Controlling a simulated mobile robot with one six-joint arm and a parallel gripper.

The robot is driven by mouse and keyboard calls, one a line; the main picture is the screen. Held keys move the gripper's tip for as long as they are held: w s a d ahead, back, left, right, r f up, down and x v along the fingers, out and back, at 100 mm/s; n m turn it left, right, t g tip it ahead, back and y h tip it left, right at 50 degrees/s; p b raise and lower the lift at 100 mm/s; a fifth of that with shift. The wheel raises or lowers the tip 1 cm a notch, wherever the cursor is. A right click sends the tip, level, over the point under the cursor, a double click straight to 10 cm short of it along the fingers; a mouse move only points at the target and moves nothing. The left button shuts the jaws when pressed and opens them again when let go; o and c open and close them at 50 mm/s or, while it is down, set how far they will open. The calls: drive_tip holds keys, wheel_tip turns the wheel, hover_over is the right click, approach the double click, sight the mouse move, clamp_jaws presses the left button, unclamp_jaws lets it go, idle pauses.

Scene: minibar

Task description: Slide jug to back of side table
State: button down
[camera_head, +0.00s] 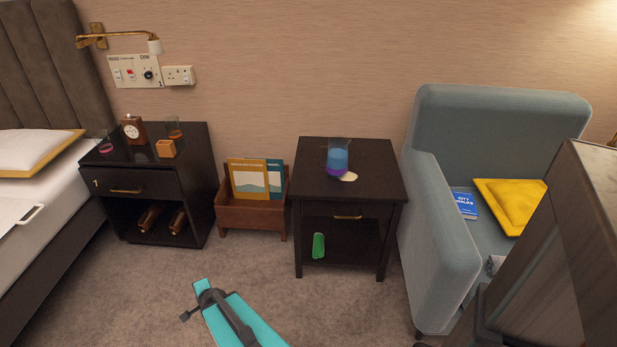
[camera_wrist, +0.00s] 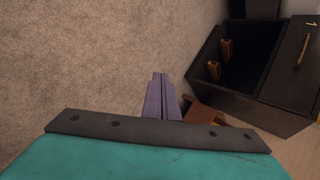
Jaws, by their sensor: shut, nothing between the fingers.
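The jug (camera_head: 337,157) is a clear vessel with blue in its body and purple at its base. It stands upright around the middle of the dark side table's top (camera_head: 375,175). A flat cream disc (camera_head: 349,177) lies right beside its base. My gripper (camera_wrist: 159,76) shows in the wrist view as two purple fingers lying together, shut and empty, above the carpet. Neither the jug nor the side table's top can be made out in the wrist view. In the head view my teal arm is low in front of the side table, apart from it; the fingers cannot be made out there.
A dark nightstand (camera_head: 135,180) with a clock and cups stands at left; it also shows in the wrist view (camera_wrist: 285,110). A wooden magazine rack (camera_head: 252,218) stands between the tables. A grey-blue armchair (camera_head: 430,220) flanks the side table's right. Carpet in front is open.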

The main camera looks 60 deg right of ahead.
drive_tip(key=s+d+r+m+h, duration=0.25)
drive_tip(key=d+r+m, duration=0.2)
drive_tip(key=d, duration=0.25)
drive_tip(key=s+d+r+m+h+p, duration=0.1)
drive_tip(key=d+r+m+h, duration=0.3)
drive_tip(key=d, duration=0.4)
drive_tip(key=s+d+r+m+h, duration=0.1)
drive_tip(key=s+d+r+m, duration=0.1)
drive_tip(key=d+r+m, duration=0.4)
drive_tip(key=s+d+r+m+g+h, duration=0.2)
drive_tip(key=s+d+r+m, duration=0.2)
drive_tip(key=s, duration=0.3)
drive_tip(key=s+d+r+m+g+h, duration=0.3)
drive_tip(key=s+d+r+m, duration=0.2)
drive_tip(key=s+d+m, duration=0.1)
drive_tip(key=s+d+r+m+g+h+p, duration=0.1)
drive_tip(key=s+d+r+m+g+h, duration=0.1)
drive_tip(key=s+d+r+m, duration=0.2)
drive_tip(key=s+d+m, duration=0.1)
drive_tip(key=s+d, duration=0.2)
drive_tip(key=s, duration=0.1)
drive_tip(key=shift+s+d+r+h, duration=0.2)
drive_tip(key=shift+s+h, duration=0.1)
drive_tip(key=shift+h, duration=0.05)
drive_tip(key=shift+d+f+b, duration=0.2)
drive_tip(key=shift+d+b, duration=0.1)
drive_tip(key=shift+b, duration=0.45)
